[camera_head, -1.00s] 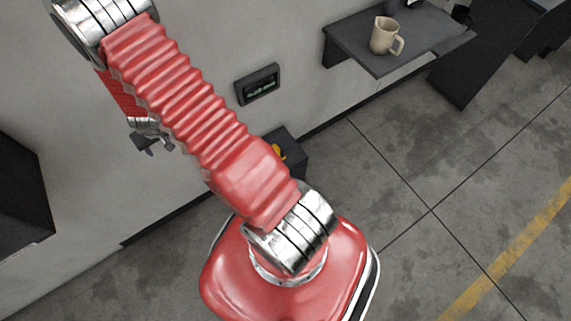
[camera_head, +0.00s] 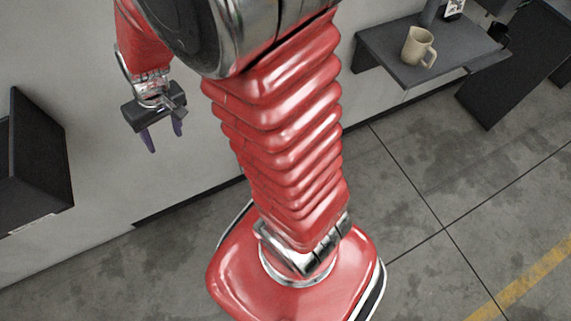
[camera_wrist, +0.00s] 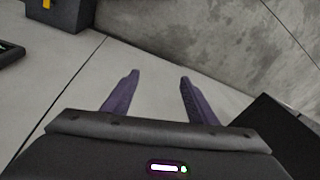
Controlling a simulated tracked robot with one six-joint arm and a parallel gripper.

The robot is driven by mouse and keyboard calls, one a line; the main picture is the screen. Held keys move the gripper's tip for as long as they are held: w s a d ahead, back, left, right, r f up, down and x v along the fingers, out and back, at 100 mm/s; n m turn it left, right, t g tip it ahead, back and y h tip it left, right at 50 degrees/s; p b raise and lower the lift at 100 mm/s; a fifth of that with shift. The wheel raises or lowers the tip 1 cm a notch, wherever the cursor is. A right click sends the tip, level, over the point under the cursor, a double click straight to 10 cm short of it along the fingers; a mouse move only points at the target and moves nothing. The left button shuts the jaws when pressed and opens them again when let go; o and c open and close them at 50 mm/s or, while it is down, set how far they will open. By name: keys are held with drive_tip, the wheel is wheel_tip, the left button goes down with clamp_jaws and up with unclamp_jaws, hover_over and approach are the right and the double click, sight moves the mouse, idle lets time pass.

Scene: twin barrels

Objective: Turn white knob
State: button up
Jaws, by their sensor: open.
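I see no white knob in either view. My gripper (camera_head: 164,140) hangs at the upper left of the head view, in front of the pale wall. Its two purple fingers are apart with nothing between them. In the wrist view my gripper (camera_wrist: 159,80) also shows spread and empty, with only bare wall and floor beyond the fingertips. My red arm hides the middle of the wall in the head view.
A dark box (camera_head: 38,165) is on the wall at the left. A grey shelf (camera_head: 385,52) with a beige mug (camera_head: 419,46) is at the upper right. In the wrist view a dark box (camera_wrist: 62,14) with a yellow part stands at the upper left. Open floor lies right.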

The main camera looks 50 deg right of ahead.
drive_tip(key=s+a+r+n+t+h, duration=0.1)
drive_tip(key=s+r+t, duration=0.2)
drive_tip(key=s+r, duration=1.1)
wheel_tip(320, 180, up, 4)
drive_tip(key=shift+r+n+t+h, duration=0.1)
drive_tip(key=shift+n+t+h, duration=0.2)
drive_tip(key=shift+n+t, duration=0.1)
drive_tip(key=shift+c, duration=0.7)
